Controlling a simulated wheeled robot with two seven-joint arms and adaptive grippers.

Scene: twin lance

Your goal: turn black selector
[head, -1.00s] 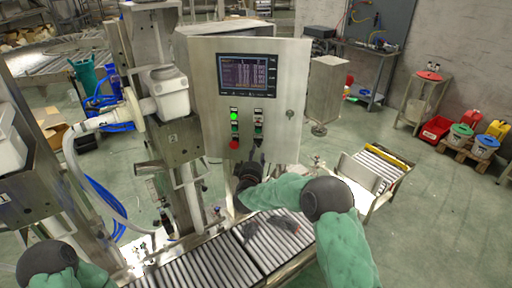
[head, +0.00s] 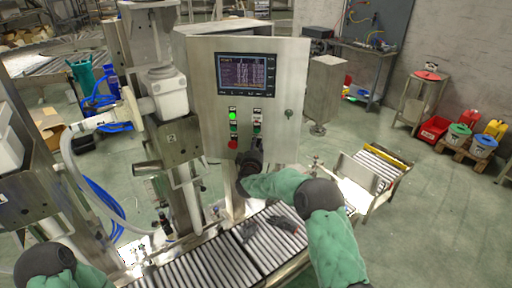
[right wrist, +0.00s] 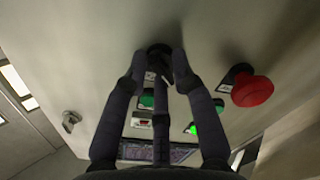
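A grey control cabinet (head: 205,90) stands at the centre of the head view, with a screen and buttons on its front. The black selector (right wrist: 157,48) is a dark round knob in the right wrist view; in the head view my gripper hides it. My right gripper (right wrist: 160,62) is open, with fingertips on either side of the knob and a narrow gap showing; I cannot tell if any finger touches it. The right gripper (head: 252,157) is at the cabinet's lower front in the head view. My left gripper is out of view; only its arm shows at lower left.
A red button (right wrist: 252,91) sticks out beside the gripper, and a lit green button (head: 233,116) sits higher on the panel. A key lock (head: 289,113) is at the right. A roller conveyor (head: 190,268) runs below, with dark grey gloves (head: 286,224) on it.

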